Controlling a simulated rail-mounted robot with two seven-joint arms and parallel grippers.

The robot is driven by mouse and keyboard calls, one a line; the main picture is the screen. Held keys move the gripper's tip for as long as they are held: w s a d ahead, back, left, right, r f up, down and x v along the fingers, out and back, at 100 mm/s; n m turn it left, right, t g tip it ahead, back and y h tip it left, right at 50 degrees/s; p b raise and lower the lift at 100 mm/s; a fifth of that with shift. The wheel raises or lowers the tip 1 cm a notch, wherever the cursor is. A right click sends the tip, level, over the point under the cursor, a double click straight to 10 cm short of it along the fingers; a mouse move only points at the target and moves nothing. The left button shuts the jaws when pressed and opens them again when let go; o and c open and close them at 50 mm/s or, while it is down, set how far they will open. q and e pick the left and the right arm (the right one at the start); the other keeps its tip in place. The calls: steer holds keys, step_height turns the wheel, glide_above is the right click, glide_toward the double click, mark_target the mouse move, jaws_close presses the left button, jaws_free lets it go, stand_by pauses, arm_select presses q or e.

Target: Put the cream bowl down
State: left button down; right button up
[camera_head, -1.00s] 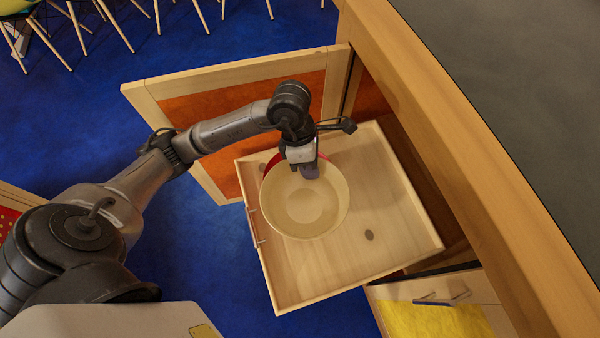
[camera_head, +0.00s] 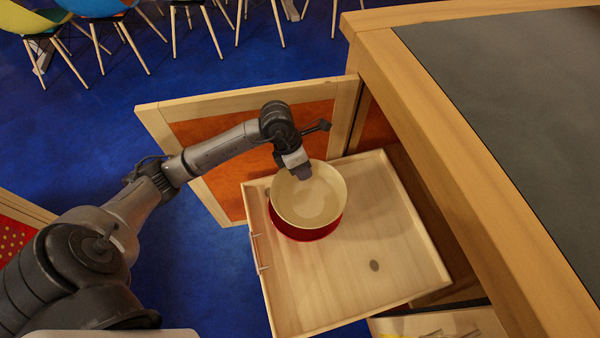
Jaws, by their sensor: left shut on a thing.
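The cream bowl (camera_head: 312,203) is held over the open wooden drawer (camera_head: 335,285), near its far left corner. My left gripper (camera_head: 302,172) is shut on the bowl's far rim. A red round thing (camera_head: 305,235) shows below the bowl's near edge, inside the drawer. The bowl covers most of it, so I cannot tell whether the two touch. My right gripper is not in view.
An open orange-panelled door (camera_head: 225,140) stands behind the drawer. A wooden counter with a dark grey top (camera_head: 520,100) rises at the right. The drawer's middle and near part are bare, apart from a small dark spot (camera_head: 375,265). Chairs (camera_head: 110,12) stand far back.

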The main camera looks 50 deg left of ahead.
arm_select(q)
steer(key=f, duration=0.1)
steer(key=a+f, duration=0.1)
steer(key=f, duration=0.3)
steer(key=shift+w+a, duration=0.3)
steer(key=shift+w, duration=0.05)
steer(key=shift+f+b, duration=0.4)
steer(key=shift+f, duration=0.05)
steer(key=shift+f, duration=0.15)
steer(key=c, duration=1.1)
jaws_free()
